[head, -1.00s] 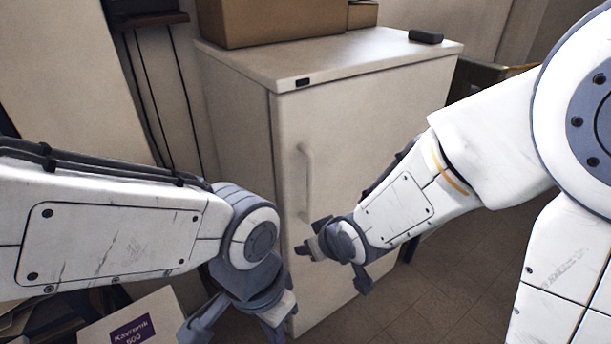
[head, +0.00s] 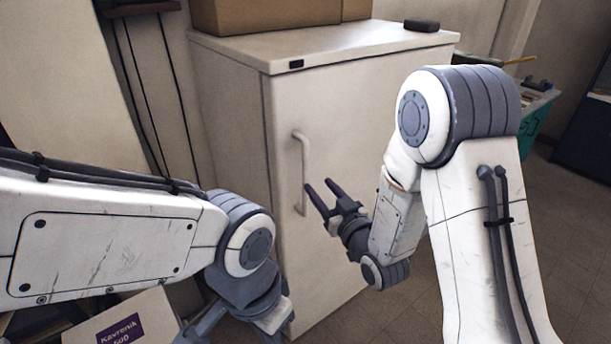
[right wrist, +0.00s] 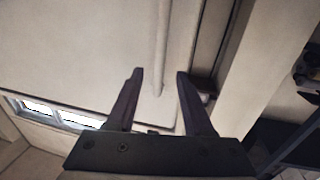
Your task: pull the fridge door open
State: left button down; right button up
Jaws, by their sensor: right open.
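The pale fridge (head: 235,110) stands ahead, and its door (head: 345,130) looks closed. Its vertical bar handle (head: 302,170) is on the left part of the door. My right gripper (head: 319,187) is open and empty, with its fingertips just right of the handle's lower part in the head view. In the right wrist view the handle (right wrist: 162,45) lines up with the gap between the fingers of my right gripper (right wrist: 158,73); I cannot tell if they touch. My left gripper (head: 235,328) is low, left of the door, its fingertips cut off by the bottom edge.
A cardboard box (head: 265,15) and a dark small object (head: 421,25) lie on the fridge top. A white carton with a purple label (head: 120,328) is at the lower left. A teal bin (head: 535,115) stands right of the fridge. Floor is clear beside the door.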

aim_at(307, 170)
jog(key=x, duration=0.8)
jog(key=shift+r+p, duration=0.1)
jog(key=shift+p, duration=0.3)
jog(key=shift+w+a, duration=0.2)
jog(key=shift+w, duration=0.3)
grip_shut()
dwell(0.6)
